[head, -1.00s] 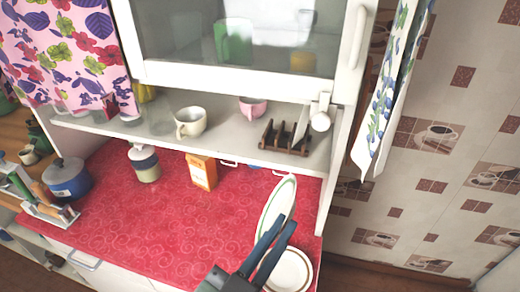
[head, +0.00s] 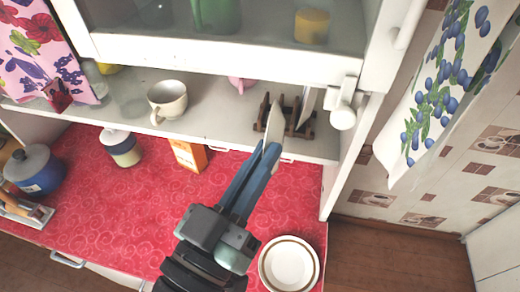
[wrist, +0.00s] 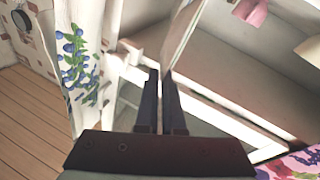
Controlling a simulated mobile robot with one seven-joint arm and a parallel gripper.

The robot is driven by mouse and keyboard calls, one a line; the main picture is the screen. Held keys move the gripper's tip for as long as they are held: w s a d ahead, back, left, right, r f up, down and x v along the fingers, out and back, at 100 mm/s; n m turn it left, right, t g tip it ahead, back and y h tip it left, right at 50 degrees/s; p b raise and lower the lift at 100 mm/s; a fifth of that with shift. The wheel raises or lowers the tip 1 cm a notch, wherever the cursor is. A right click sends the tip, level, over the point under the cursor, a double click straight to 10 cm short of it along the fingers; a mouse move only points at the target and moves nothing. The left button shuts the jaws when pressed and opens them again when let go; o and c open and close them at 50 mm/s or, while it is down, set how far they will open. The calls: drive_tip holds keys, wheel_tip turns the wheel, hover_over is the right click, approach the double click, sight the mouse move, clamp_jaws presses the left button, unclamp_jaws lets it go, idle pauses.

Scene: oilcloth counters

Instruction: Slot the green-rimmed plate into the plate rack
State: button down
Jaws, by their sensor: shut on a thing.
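My gripper (head: 270,152) is shut on the green-rimmed plate (head: 275,119), which shows nearly edge-on and upright beyond the fingertips in the head view. Its green rim is hard to make out at this angle. The brown wooden plate rack (head: 300,128) stands on the grey shelf. The held plate overlaps the rack's left part in the picture; I cannot tell whether it touches the rack or is between its bars. Another pale plate (head: 308,103) stands in the rack's right part.
A cream cup (head: 168,100) and a pink cup (head: 240,84) stand on the shelf (head: 215,120) left of the rack. A white cabinet (head: 230,52) hangs above. A white round dish (head: 290,264), an orange box (head: 188,155) and a jar (head: 122,148) stand on the red counter.

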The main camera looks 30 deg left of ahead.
drive_tip(key=shift+w+a, duration=0.25)
drive_tip(key=shift+w, duration=0.1)
drive_tip(key=w+a+f+b, duration=0.2)
drive_tip(key=w+a+b, duration=0.1)
drive_tip(key=w, duration=1)
drive_tip(key=shift+w+a+f+b, duration=0.2)
drive_tip(key=shift+w+a+b, duration=0.15)
drive_tip(key=shift+a, duration=0.1)
idle(0.6)
idle(0.6)
drive_tip(key=c, duration=1)
unclamp_jaws()
drive_tip(key=shift+o, duration=0.2)
drive_tip(key=shift+f, duration=0.1)
